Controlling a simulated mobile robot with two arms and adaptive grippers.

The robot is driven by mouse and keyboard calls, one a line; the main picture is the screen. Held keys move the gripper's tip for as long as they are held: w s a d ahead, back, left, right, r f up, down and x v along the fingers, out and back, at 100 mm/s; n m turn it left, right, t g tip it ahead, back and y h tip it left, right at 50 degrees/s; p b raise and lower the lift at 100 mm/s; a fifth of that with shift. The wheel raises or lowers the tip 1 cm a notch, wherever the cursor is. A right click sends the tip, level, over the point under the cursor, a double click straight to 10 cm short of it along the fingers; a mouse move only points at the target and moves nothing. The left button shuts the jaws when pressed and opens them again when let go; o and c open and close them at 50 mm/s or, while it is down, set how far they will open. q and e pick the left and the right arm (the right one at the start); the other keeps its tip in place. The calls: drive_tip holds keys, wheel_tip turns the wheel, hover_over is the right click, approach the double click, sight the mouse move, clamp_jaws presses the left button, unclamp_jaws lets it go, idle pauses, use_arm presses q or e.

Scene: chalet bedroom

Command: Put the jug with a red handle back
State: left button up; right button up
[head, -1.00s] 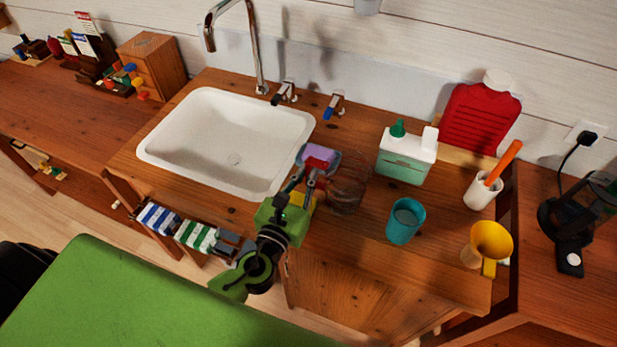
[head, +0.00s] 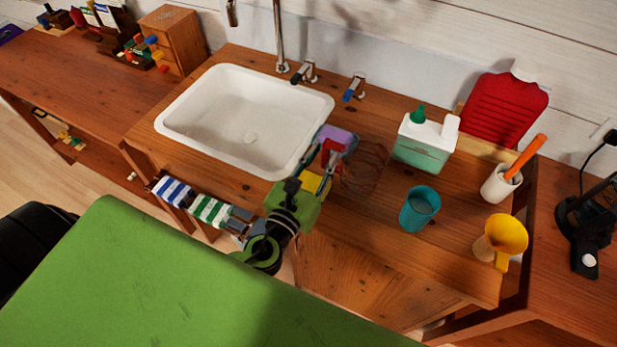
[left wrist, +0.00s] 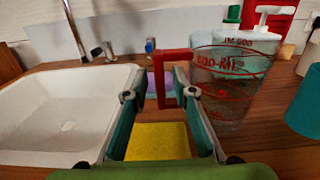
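The clear jug (head: 366,168) with red markings stands upright on the wooden counter, right of the sink. In the left wrist view the jug (left wrist: 228,88) shows large, with its red handle (left wrist: 159,82) facing my gripper. My left gripper (head: 330,160) is at the handle side of the jug. In the left wrist view its fingers (left wrist: 160,96) are spread, with the red handle between or just beyond the tips; contact cannot be told. A yellow sponge-like block (left wrist: 158,142) lies between the fingers, and a purple one (head: 338,136) is beyond the handle. My right gripper is out of view.
A white sink (head: 245,115) is left of the jug. A soap dispenser (head: 424,145), teal cup (head: 420,209), white cup with an orange handle (head: 500,184), yellow funnel-like item (head: 505,236) and red canister (head: 504,108) stand to the right. Striped towels (head: 190,200) hang at the counter's front.

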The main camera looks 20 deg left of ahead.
use_arm(q)
drive_tip(key=s+b, duration=0.1)
drive_tip(key=s, duration=0.3)
drive_tip(key=s+b, duration=0.2)
drive_tip(key=s, duration=0.3)
drive_tip(key=shift+s+a+f, duration=0.15)
drive_tip(key=shift+s, duration=0.05)
drive_tip(key=shift+s+r, duration=0.2)
drive_tip(key=shift+s, duration=0.5)
